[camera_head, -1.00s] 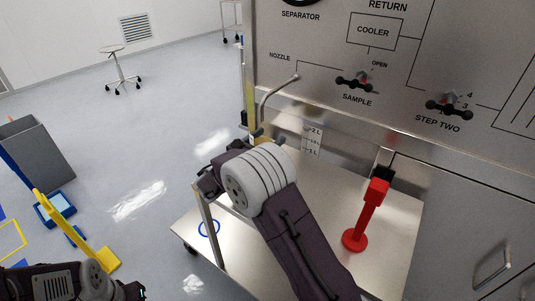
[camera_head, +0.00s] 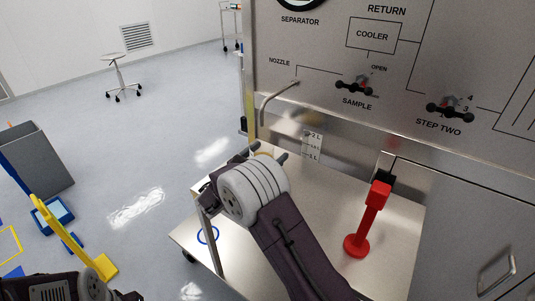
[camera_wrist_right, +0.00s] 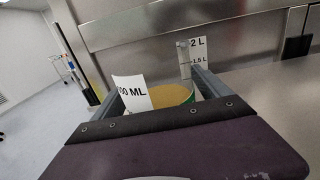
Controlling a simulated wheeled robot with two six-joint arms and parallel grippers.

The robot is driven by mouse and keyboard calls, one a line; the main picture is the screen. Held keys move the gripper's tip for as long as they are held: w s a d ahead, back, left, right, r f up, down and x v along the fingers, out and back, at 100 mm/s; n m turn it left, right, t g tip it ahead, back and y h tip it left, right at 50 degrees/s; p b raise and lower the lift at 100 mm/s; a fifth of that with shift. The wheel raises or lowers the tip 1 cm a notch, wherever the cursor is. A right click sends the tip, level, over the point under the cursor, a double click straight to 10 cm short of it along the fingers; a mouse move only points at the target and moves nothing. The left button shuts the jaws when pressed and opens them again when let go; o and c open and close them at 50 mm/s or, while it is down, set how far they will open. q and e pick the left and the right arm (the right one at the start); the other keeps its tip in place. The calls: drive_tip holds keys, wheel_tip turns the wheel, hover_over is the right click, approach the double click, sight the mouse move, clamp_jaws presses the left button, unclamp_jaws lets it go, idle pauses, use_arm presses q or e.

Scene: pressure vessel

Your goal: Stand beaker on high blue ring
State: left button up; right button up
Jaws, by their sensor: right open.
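The beaker holds yellowish-brown liquid (camera_wrist_right: 172,96) and stands beneath the bent metal nozzle's area. In the right wrist view it shows between the two fingers, with a white label reading ML in front of it. In the head view only a small yellowish part of it (camera_head: 263,153) shows past my right gripper (camera_head: 269,152). The right fingers are open, one on each side of the beaker; contact cannot be told. My left gripper (camera_head: 130,296) is cut off at the bottom edge.
The steel table (camera_head: 325,200) carries a red stand (camera_head: 365,222) at right. A volume scale card (camera_head: 312,145) stands behind the beaker. The nozzle (camera_head: 275,96) and panel (camera_head: 330,60) rise behind. A yellow stand (camera_head: 72,240) and grey bin (camera_head: 35,160) are on the floor at left.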

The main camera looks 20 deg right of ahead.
drive_tip(key=shift+r, duration=0.25)
drive_tip(key=p+v, duration=0.2)
drive_tip(key=v, duration=0.9)
drive_tip(key=shift+s+a+f, duration=0.15)
drive_tip(key=shift+s+a, duration=0.15)
drive_tip(key=shift+a, duration=0.15)
